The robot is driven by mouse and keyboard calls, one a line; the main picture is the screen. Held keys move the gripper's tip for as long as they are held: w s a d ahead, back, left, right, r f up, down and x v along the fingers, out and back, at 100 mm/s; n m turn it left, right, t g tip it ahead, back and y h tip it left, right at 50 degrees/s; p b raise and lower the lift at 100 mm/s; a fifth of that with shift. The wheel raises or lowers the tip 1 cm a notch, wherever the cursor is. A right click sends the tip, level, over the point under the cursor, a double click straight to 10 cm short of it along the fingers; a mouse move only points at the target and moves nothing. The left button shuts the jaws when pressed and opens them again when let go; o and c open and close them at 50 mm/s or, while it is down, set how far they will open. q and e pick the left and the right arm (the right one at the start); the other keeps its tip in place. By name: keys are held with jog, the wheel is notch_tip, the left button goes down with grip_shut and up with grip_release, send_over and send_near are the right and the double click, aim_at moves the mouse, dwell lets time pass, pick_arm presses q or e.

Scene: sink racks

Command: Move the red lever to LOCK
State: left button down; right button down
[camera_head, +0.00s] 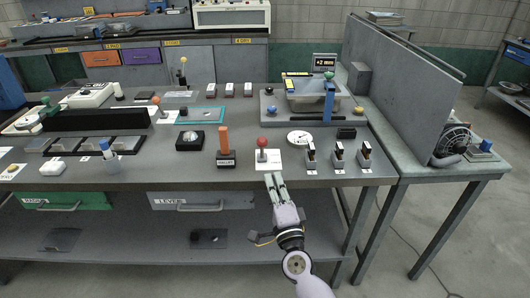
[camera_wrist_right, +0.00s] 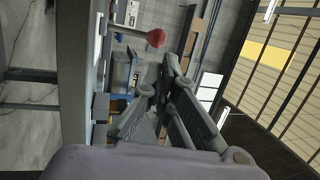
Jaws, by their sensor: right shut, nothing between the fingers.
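The red lever (camera_head: 262,143) has a red ball knob on a short stem and stands upright on a white plate (camera_head: 268,160) near the front edge of the workbench. Its red knob also shows in the right wrist view (camera_wrist_right: 156,38), ahead of the fingers and apart from them. My right gripper (camera_head: 272,176) is shut and empty, just in front of the white plate, below the lever in the head view. Any LOCK marking on the plate is too small to read. My left gripper is not in view.
An orange-handled block (camera_head: 225,147) stands just left of the lever. A scale-like device with a display (camera_head: 324,62) stands farther back.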

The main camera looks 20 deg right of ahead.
aim_at(263, 145)
jog(key=x, duration=1)
jog(key=shift+w+f, duration=0.1)
jog(key=shift+w, duration=0.05)
jog(key=shift+p, duration=0.35)
